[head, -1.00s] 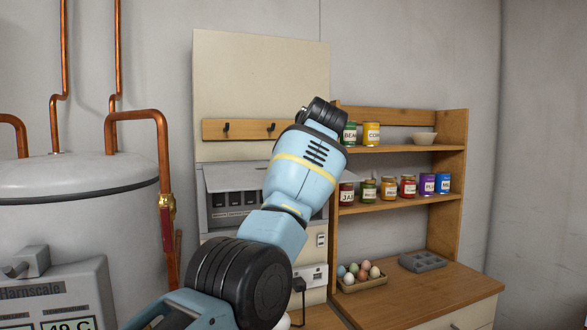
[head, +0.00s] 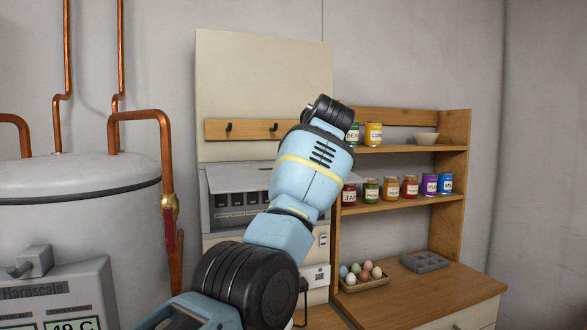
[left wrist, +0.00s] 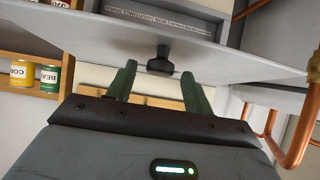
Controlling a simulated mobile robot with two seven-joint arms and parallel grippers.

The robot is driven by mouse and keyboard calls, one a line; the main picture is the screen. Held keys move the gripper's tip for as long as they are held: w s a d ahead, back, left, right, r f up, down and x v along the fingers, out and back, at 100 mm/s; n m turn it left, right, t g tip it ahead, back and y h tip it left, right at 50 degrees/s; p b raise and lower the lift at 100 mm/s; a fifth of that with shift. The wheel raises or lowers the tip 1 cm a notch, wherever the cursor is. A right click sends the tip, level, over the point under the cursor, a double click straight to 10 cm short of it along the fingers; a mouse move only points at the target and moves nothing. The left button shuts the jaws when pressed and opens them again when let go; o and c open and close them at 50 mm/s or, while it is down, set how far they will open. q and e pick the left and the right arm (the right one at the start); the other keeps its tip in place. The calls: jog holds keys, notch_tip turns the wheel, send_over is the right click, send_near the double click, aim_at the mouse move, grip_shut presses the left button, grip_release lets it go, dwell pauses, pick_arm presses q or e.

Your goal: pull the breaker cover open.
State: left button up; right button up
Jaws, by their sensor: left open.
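The grey breaker cover (head: 238,178) on the wall panel is swung partly up. A row of dark breakers (head: 237,198) shows beneath it in the head view. In the left wrist view the cover (left wrist: 90,38) crosses the top as a broad grey panel, with a black knob (left wrist: 160,61) on it. My left gripper (left wrist: 159,69) is open, its two green fingers on either side of the knob at the tips. I cannot tell whether they touch it. In the head view my left arm hides the gripper, the knob and part of the cover. My right gripper is not in view.
A tank with copper pipes (head: 168,150) stands at the left. A wooden hook rail (head: 252,130) is above the breaker box. Shelves with jars (head: 410,187) are at the right, over a counter (head: 425,290) with an egg tray (head: 364,284) and a grey tray (head: 424,262).

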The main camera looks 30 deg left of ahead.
pick_arm(q)
jog(key=v, duration=0.6)
jog(key=shift+f, duration=0.1)
dwell(0.4)
